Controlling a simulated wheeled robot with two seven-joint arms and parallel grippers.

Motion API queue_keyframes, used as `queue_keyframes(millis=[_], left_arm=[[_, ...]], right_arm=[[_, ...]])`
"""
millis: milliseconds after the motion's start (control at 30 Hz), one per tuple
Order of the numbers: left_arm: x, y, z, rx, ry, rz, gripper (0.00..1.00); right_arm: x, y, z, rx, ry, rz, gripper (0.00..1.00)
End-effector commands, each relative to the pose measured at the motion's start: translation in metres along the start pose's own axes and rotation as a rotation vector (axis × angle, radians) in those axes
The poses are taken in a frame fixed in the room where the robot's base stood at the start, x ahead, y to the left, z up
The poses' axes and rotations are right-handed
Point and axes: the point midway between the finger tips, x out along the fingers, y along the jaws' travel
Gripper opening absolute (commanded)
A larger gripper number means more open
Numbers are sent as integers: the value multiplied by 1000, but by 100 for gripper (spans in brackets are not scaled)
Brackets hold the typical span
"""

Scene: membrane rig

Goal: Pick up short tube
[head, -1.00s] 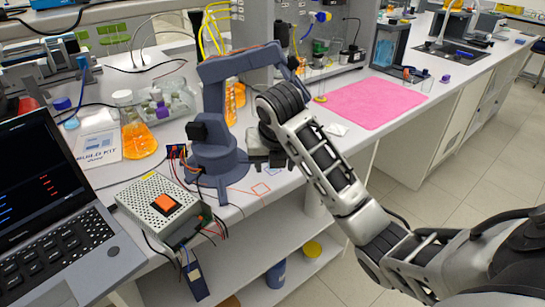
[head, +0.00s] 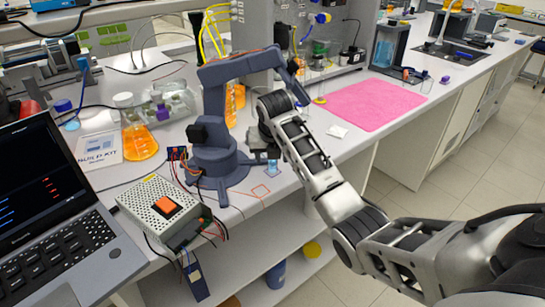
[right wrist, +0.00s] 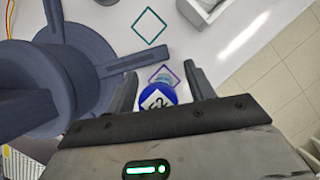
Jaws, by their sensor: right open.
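A short tube with a blue cap and a white label (right wrist: 157,97) is seen from above in the right wrist view, between my open right fingers. In the head view a small bluish piece of it (head: 272,168) shows just below the right gripper (head: 266,150), beside the base of a slate-blue desktop arm. My right gripper (right wrist: 163,82) points down at the bench with a finger on either side of the cap. Whether the fingers touch the tube cannot be told. The tube's lower part is mostly hidden. My left gripper is out of view.
The slate-blue desktop arm (head: 212,165) stands close to the left of my gripper. A power supply box (head: 165,208) and a laptop (head: 50,215) are at the left front. A pink mat (head: 375,103) lies to the right. Outlined diamonds (right wrist: 149,25) mark the bench.

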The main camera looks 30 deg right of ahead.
Motion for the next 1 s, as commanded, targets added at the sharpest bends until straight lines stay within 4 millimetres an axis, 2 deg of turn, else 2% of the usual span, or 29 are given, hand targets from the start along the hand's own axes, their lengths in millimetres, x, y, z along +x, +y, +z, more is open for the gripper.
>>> queue_keyframes(millis=[133, 167, 300, 333, 667, 867, 1000], left_arm=[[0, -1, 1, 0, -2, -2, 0], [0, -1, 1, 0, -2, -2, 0], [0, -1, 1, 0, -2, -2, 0], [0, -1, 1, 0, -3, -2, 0], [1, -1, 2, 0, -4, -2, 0], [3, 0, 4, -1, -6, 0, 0], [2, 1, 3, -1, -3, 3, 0]], right_arm=[[0, 0, 0, 0, 0, 0, 54], [0, 0, 0, 0, 0, 0, 48], [0, 0, 0, 1, 0, 0, 9], [0, 0, 0, 1, 0, 0, 6], [-2, 0, 1, 1, -1, -1, 6], [-16, -1, 7, 0, -4, -2, 6], [-22, -1, -16, -2, -2, -1, 6]])
